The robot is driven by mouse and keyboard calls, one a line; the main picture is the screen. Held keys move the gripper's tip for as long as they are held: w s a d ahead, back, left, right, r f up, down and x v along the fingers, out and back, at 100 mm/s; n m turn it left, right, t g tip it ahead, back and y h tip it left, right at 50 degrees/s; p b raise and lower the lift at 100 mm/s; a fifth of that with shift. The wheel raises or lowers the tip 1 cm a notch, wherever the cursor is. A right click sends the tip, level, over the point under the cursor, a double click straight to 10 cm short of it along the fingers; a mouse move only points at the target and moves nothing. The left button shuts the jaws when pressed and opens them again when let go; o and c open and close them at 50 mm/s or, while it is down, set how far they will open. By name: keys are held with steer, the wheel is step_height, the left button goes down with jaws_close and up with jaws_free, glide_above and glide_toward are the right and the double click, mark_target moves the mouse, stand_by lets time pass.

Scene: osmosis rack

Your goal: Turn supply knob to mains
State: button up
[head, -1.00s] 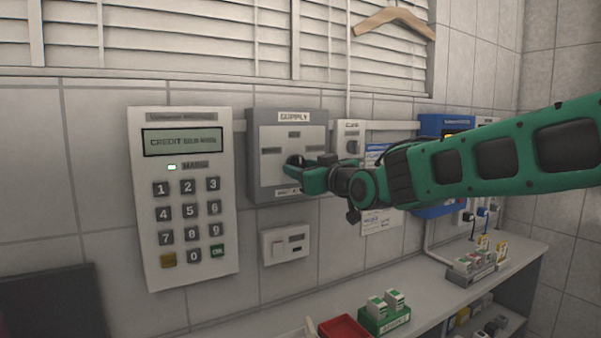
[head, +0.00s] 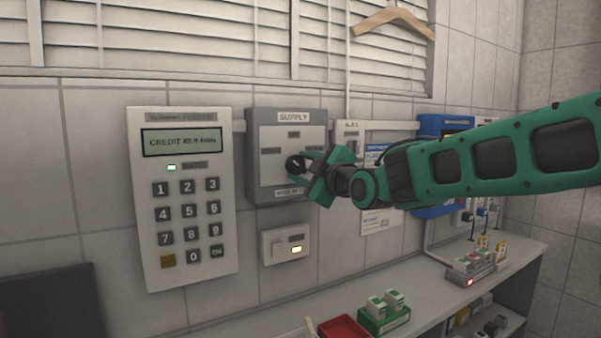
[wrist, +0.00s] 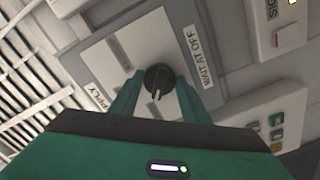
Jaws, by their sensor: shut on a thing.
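The supply knob (wrist: 158,78) is a round black knob with a white pointer line. In the wrist view its line points down the picture, toward my gripper's palm. The knob sits on the grey supply box (head: 262,130), whose top label reads SUPPLY; it also shows in the head view (head: 295,164). The box's other small labels are too blurred to read in the head view. My gripper (wrist: 157,92) is shut on the knob, one green finger on each side. The wrist view shows a WAIT AT OFF label (wrist: 200,56) beside the knob.
A white keypad unit (head: 150,215) with a lit CREDIT display hangs left of the box. A small switch box (head: 275,250) with a lit lamp is below. A narrow white unit (head: 349,140) stands close right. The counter (head: 420,292) below holds a red tray (head: 343,328).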

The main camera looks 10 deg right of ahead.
steer(key=shift+f+n, duration=0.15)
steer(key=shift+n, duration=0.75)
steer(key=shift+a, duration=0.1)
steer(key=o, duration=1)
steer(key=shift+o, duration=0.2)
steer(key=shift+s, duration=0.1)
steer(key=shift+s, duration=0.2)
steer(key=v, duration=1)
